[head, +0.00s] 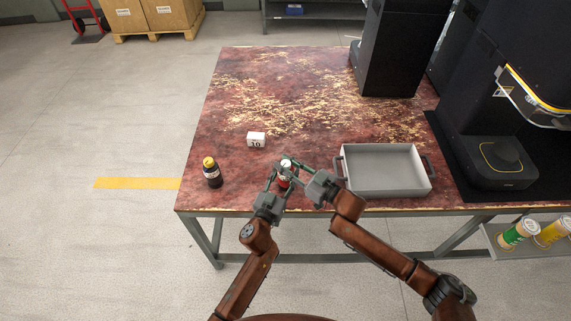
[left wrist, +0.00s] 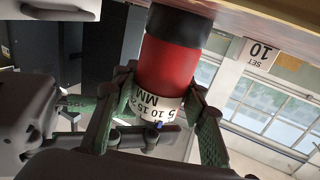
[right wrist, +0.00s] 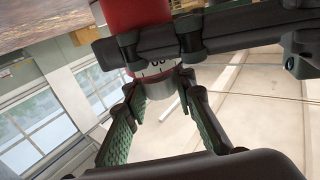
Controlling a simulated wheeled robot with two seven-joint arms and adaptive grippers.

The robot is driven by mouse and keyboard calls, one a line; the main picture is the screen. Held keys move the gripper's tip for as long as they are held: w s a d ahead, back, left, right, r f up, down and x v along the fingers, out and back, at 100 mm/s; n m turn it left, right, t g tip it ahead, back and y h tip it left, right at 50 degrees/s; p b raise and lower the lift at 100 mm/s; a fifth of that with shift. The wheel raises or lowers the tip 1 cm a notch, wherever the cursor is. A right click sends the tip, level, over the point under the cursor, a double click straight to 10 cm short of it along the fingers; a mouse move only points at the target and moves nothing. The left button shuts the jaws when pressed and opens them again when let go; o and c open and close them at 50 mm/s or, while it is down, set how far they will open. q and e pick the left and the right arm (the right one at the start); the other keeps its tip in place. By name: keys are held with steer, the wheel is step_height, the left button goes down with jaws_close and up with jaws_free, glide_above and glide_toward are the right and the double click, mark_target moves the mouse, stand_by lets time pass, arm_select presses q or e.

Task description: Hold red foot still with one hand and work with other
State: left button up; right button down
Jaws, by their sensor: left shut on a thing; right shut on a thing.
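A small upright gauge stands near the table's front edge, with a red foot (head: 283,182) on a dark base and a white millimetre scale above it. In the left wrist view the red foot (left wrist: 168,65) and the white scale (left wrist: 158,105) appear upside down. My left gripper (head: 277,176) is shut around the red foot, its green pads on either side near the scale. My right gripper (head: 296,168) is shut on the pale upper collar (right wrist: 155,88), just above the left fingers. A white block (head: 256,140) marked 10 stands behind; the left wrist view shows "SET 10" on it.
A dark bottle with a yellow cap (head: 212,172) stands at the table's left front. An empty grey tray (head: 385,193) lies to the right of my right gripper. Large black machines (head: 395,50) stand at the right. The middle of the table (head: 290,95) is clear.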

arm_select(q)
steer(key=shift+d, duration=0.2)
arm_select(e)
steer(key=shift+s+n+g+y, duration=0.1)
steer(key=shift+n+g+y, duration=0.8)
steer(key=shift+g, duration=0.4)
arm_select(q)
steer(key=shift+a, duration=0.1)
arm_select(e)
steer(key=c, duration=1.6)
jaws_free()
steer(key=shift+d, duration=0.1)
steer(key=v, duration=1.2)
